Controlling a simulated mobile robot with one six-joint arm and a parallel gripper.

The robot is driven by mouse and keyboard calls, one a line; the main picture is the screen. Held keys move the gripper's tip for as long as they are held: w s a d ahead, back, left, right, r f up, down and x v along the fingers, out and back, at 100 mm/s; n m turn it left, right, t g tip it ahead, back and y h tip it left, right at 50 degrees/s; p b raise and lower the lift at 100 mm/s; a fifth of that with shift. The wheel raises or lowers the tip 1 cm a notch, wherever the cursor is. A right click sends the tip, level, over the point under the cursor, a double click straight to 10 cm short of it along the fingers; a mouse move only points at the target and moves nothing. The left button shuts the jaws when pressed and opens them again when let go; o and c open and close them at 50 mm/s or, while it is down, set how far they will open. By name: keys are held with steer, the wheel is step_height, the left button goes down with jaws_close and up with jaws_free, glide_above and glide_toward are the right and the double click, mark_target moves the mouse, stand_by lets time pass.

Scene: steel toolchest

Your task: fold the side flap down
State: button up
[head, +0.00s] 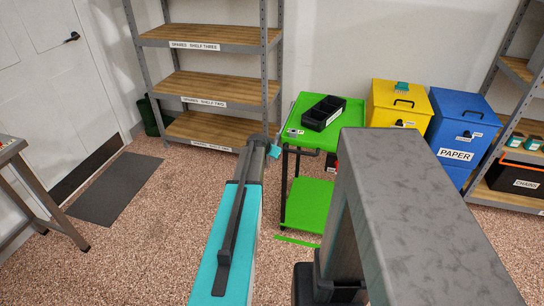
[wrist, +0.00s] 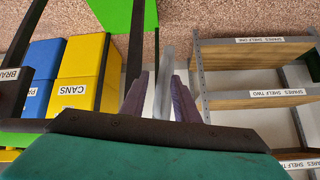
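The green cart (head: 298,122) stands ahead, just right of my arm. Its top holds a black divided bin (head: 323,113), and a dark handle shows at its near left edge. I cannot make out a separate side flap; part of the cart is hidden behind the grey block. The cart's lower green shelf also shows in the wrist view (wrist: 118,14). My gripper (wrist: 161,78) has its two fingers apart, with a pale grey strip showing between them; I see no cart part gripped. In the head view my arm reaches toward the cart's left side.
A spares rack (head: 205,89) stands behind at left, near a door and dark mat (head: 115,188). A yellow bin (head: 398,105) and blue bin (head: 460,125) stand right of the cart. A large grey block fills the right foreground.

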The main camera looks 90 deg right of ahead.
steer(key=b+v, duration=0.1)
steer(key=v, duration=1.2)
steer(key=shift+w, duration=0.15)
steer(key=shift+a+r, duration=0.1)
steer(key=shift+c, duration=0.3)
